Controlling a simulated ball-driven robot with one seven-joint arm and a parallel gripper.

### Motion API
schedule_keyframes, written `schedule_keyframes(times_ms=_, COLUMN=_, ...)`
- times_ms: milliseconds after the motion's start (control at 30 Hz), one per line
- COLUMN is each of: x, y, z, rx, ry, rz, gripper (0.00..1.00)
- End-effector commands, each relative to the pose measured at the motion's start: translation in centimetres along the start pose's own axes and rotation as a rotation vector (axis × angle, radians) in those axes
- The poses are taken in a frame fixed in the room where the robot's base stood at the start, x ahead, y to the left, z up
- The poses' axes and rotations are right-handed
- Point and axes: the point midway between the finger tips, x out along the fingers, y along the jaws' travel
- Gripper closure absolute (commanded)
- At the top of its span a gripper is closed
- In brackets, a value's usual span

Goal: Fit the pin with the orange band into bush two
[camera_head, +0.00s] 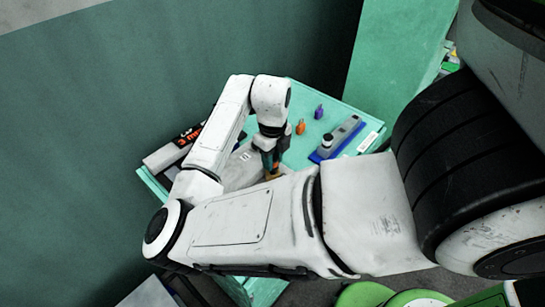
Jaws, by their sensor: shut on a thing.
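My gripper (270,163) points down over the table, left of the middle. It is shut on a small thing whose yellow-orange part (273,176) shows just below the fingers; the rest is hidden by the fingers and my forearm. I cannot tell whether this is the pin with the orange band. A small orange piece (300,128) stands on the table to the right of my gripper, and a purple one (319,112) stands behind it. No bush is clearly readable as bush two; the area under my gripper is largely hidden.
A grey block with blue edges (345,134) lies on the right of the green table (297,97), with a white and dark cylinder (327,141) at its near end. A green wall stands behind.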

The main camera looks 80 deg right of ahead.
Motion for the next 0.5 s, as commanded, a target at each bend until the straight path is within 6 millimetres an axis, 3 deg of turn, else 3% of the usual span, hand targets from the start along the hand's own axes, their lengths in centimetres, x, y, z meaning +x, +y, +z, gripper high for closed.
schedule_keyframes(times_ms=500, x=1.3, y=0.0, z=0.0, rx=0.000, ry=0.000, rz=0.000, gripper=0.99)
